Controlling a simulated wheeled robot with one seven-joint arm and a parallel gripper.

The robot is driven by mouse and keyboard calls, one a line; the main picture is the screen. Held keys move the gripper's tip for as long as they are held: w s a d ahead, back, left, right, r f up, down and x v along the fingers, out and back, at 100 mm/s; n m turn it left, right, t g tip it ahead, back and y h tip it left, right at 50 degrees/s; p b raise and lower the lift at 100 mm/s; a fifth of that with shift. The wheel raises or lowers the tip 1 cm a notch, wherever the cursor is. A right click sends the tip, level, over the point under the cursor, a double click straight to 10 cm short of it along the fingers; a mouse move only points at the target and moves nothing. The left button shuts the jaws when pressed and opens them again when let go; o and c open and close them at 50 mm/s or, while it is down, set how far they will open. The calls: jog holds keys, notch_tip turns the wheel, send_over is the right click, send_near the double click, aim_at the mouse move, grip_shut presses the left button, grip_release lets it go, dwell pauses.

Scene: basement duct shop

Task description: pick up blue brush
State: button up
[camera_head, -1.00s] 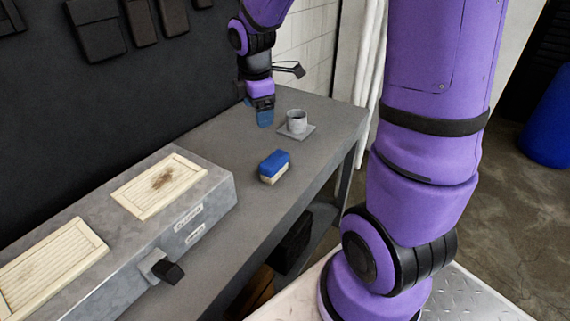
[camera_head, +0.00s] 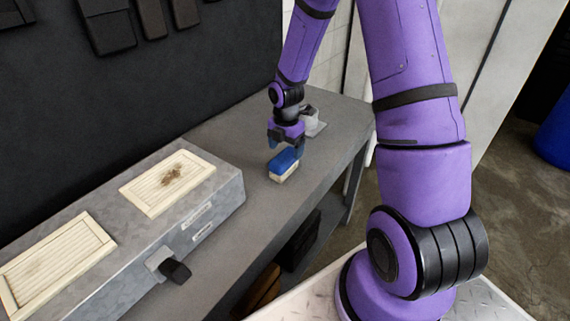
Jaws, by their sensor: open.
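The blue brush (camera_head: 283,164) has a blue top and a pale bristle base. It lies on the grey workbench, to the right of the grey metal box. My gripper (camera_head: 285,149) is open and points down right over the brush. Its fingertips are at the level of the brush's blue top, and one finger shows at the brush's right end. I cannot tell whether the fingers touch it. The other finger is mostly hidden or merges with the brush.
A grey cup (camera_head: 311,116) on a small square plate stands behind my gripper, partly hidden. The grey metal box (camera_head: 226,196) has two cream slatted panels, one with a brown stain (camera_head: 173,174), and a dark knob (camera_head: 176,271) in front. The bench (camera_head: 258,222) is bare in front of the brush.

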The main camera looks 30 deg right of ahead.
aim_at(284, 155)
jog(key=shift+a+f, duration=0.15)
jog(key=shift+f, duration=1.35)
jog(key=shift+a+f, duration=0.1)
jog(key=shift+f, duration=1.4)
jog(key=c, duration=1.1)
jog(key=shift+c, duration=0.2)
jog(key=shift+r, duration=0.15)
